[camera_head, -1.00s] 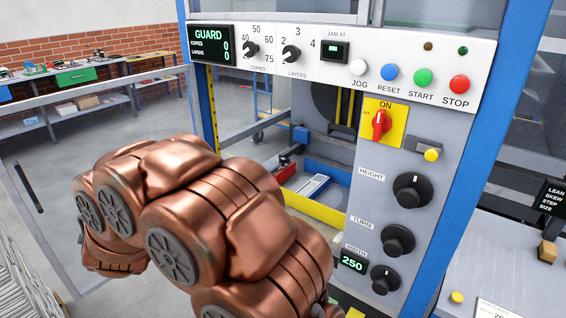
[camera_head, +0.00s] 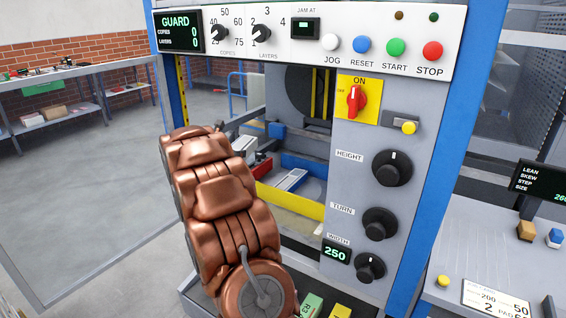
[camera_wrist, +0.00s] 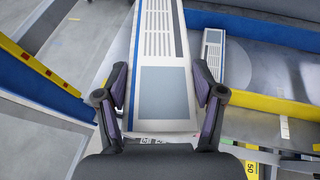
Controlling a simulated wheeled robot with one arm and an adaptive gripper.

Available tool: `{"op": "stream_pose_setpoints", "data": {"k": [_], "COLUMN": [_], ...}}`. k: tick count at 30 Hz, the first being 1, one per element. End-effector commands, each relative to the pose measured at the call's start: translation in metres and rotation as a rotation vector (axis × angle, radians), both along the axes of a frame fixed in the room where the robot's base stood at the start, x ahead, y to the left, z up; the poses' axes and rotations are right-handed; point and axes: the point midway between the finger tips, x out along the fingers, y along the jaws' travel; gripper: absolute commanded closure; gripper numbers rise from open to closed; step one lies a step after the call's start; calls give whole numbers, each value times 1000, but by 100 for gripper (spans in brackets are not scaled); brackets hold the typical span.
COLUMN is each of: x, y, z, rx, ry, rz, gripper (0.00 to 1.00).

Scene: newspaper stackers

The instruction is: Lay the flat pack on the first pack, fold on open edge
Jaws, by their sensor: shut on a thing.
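In the wrist view my gripper (camera_wrist: 160,78) is shut on a flat pack (camera_wrist: 164,95), one finger at each long side. The held pack is white with a grey picture block, dark columns of print and a blue stripe along its left edge. Another pack (camera_wrist: 212,52), printed alike, lies lower and to the right, apart from the held one. In the head view that lower pack (camera_head: 291,180) lies inside the machine, behind the yellow edge. My copper arm hides my gripper there.
A yellow barrier (camera_head: 290,202) and blue walls bound the machine's opening. The panel with dials (camera_head: 392,168) stands to its right. A side table (camera_head: 480,255) with small blocks is at far right. Open floor lies at left.

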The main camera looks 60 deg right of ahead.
Motion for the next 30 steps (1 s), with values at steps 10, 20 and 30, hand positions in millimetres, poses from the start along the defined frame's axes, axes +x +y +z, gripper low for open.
{"op": "stream_pose_setpoints", "data": {"k": [10,20,30], "x": [-52,-84,-88], "y": [-118,-175,-183], "z": [-39,-63,-64], "rx": [-5,-2,-4], "ry": [-1,2,1], "rz": [-182,-253,-259], "gripper": [85,85,85]}}
